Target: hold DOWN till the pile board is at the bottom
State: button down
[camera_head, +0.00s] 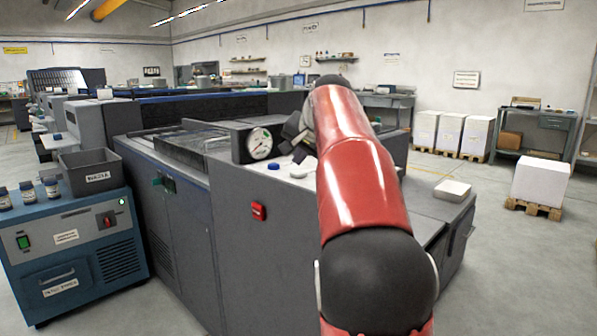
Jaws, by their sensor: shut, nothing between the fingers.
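My red arm reaches over a grey press unit (262,240). The dark end of my gripper (299,142) shows just left of the arm, shut, above the unit's top. Beside and below it on that top are a blue button (273,166) and a pale round button (297,171). I cannot tell whether the gripper touches any button, and no DOWN label is legible. A round dial gauge (259,143) stands upright to the left of the gripper. I cannot make out the pile board; my arm covers part of the unit.
A blue cabinet (75,250) with a grey bin (90,172) and several small jars stands at the left. A red switch (259,211) is on the unit's front. A white paper stack (452,190) lies on a low grey surface to the right. Open floor lies further right, before a palletised stack (541,182).

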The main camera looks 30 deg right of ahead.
aim_at(300, 173)
notch_tip(300, 173, up, 3)
jog(key=shift+p, duration=1.2)
jog(key=shift+r, duration=0.9)
jog(key=s+a+f+n+g, duration=0.1)
jog(key=s+a+f+n, duration=0.1)
jog(key=s+a+f, duration=0.35)
jog(key=s+a+f+n+y, duration=0.1)
jog(key=s+a+f+n, duration=0.15)
jog(key=s, duration=0.55)
jog(key=s+a+f+n+g, duration=0.1)
jog(key=s+a+f, duration=0.35)
jog(key=s, duration=0.25)
jog(key=s+a+f+n+g, duration=0.1)
jog(key=s+a+f+n, duration=0.3)
jog(key=s+f, duration=0.9)
notch_tip(300, 173, down, 2)
jog(key=shift+s+a+g, duration=0.3)
jog(key=shift+s+a, duration=0.05)
jog(key=shift+a, duration=0.35)
